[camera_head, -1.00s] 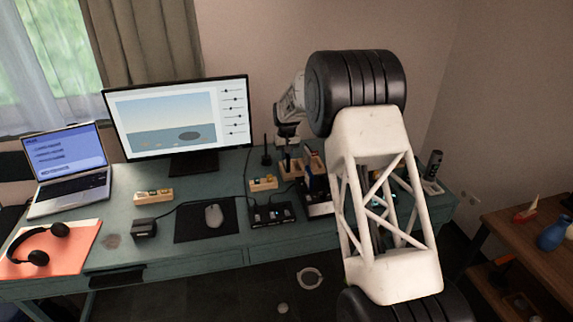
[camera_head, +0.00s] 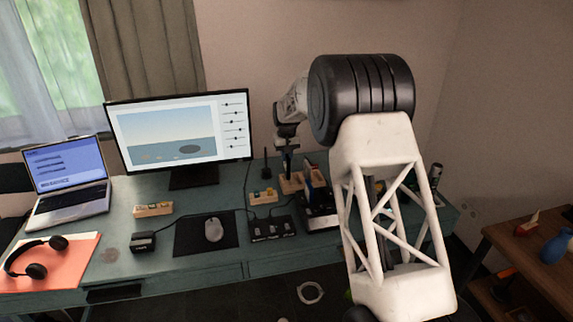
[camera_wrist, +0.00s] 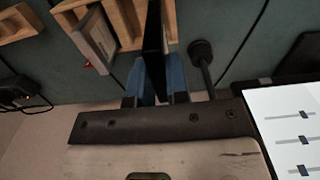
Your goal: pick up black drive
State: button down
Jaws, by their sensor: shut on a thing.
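In the wrist view, the black drive (camera_wrist: 153,45) shows edge-on as a thin dark slab standing between the two blue fingertips of my gripper (camera_wrist: 156,82). My gripper is shut on it. In the head view, my gripper (camera_head: 288,147) hangs over the back right of the desk, above a wooden organizer (camera_head: 291,186). The drive is small and dark there, and its lower end is hard to separate from the organizer behind it. In the wrist view, the wooden organizer (camera_wrist: 118,8) lies beside the drive at the upper left.
A black upright post with a round part (camera_wrist: 202,50) stands close right of my gripper. The monitor (camera_head: 180,130) is to the left. A black dock (camera_head: 270,228) and a mouse (camera_head: 213,229) lie in front. Cables run across the desk.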

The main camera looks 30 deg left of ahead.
jog(key=shift+r, duration=2.25)
